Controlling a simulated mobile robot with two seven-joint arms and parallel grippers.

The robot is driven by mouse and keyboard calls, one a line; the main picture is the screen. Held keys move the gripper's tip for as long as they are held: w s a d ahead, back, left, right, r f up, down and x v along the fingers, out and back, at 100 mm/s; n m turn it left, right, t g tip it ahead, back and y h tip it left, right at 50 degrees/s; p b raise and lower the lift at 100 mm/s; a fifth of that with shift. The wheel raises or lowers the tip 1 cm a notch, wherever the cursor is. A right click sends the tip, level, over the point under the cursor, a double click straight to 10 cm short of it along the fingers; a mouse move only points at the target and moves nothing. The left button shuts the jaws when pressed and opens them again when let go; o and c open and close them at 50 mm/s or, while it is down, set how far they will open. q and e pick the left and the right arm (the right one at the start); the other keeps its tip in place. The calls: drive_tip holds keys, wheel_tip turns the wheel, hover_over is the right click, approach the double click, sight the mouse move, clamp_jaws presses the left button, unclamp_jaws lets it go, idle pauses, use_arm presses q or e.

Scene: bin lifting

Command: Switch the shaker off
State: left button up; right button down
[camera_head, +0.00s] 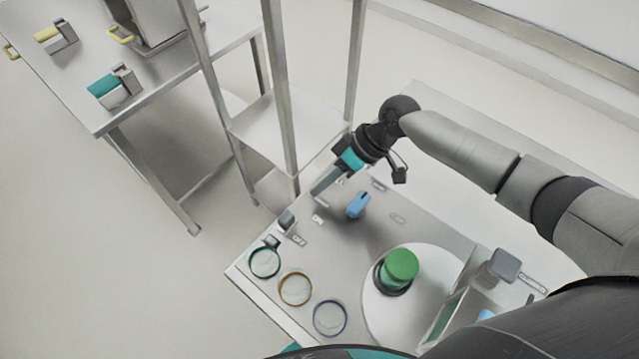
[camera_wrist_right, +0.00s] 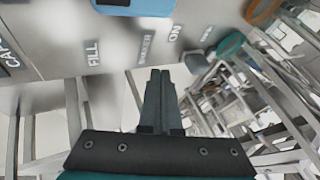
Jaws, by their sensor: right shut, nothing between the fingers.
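The shaker's switch cannot be singled out for certain. A small grey block (camera_head: 286,220) stands at the panel's left edge in the head view; a grey block (camera_wrist_right: 197,62) shows near the "ON" label (camera_wrist_right: 176,35) in the right wrist view. A blue block (camera_head: 358,204) stands on the panel (camera_head: 338,245); blue also shows at the top of the wrist view (camera_wrist_right: 135,6). My right gripper (camera_head: 317,192) is shut and empty, pointing down-left near the panel's far edge. Its closed fingers (camera_wrist_right: 160,75) are apart from the blue block. My left gripper is not in view.
Green, orange and blue rings (camera_head: 296,289) lie along the panel's near left. A green-capped jar (camera_head: 401,268) stands on a white disc (camera_head: 375,310). A metal rack (camera_head: 275,130) rises close behind my right gripper. A table (camera_head: 160,70) with tools stands at the far left.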

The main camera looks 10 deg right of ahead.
drive_tip(key=v, duration=0.4)
drive_tip(key=shift+s+a+r, duration=0.1)
drive_tip(key=shift+s+r, duration=0.1)
drive_tip(key=shift+r, duration=0.15)
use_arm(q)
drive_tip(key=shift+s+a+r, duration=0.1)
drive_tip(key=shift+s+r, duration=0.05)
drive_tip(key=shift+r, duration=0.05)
use_arm(e)
drive_tip(key=v, duration=0.4)
